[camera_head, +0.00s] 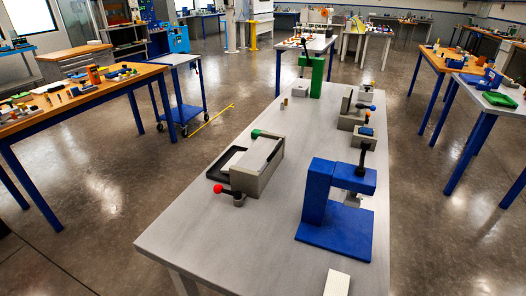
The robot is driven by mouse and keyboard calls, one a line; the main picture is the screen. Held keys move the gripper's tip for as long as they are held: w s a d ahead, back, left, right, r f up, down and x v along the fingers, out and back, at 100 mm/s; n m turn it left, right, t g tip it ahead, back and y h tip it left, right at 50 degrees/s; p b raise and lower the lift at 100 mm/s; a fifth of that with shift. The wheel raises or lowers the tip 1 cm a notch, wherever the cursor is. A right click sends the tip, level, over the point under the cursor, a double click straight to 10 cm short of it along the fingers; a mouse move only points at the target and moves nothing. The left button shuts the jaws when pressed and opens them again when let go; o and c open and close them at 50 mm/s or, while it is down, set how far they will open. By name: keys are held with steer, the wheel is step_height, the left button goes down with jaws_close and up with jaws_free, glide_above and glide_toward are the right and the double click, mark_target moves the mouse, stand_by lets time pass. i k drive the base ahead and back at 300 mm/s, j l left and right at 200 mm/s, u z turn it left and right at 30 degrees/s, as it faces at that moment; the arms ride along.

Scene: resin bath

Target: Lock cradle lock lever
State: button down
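A grey box-like fixture (258,169) stands on the long grey table, with a dark tray (226,165) along its left side. A short dark lever with a red ball knob (219,188) sits at the fixture's front left corner, on a small grey round base (238,199). The knob points left. A green-tipped handle (257,133) shows at the fixture's back end. I cannot tell for sure which lever is the cradle lock lever, or whether it is locked. My gripper is not in view.
A blue press-like stand (325,196) is right of the fixture, with a white block (337,283) in front. Small grey fixtures (352,122) and a green stand (311,77) are farther back. The grey table (200,235) is bare at front left.

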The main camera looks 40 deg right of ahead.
mark_target(218, 188)
steer(key=i+j, duration=0.1)
steer(key=j, duration=0.45)
steer(key=i+j, duration=0.1)
steer(key=j, duration=0.4)
steer(key=i+j, duration=0.4)
steer(key=i, duration=0.15)
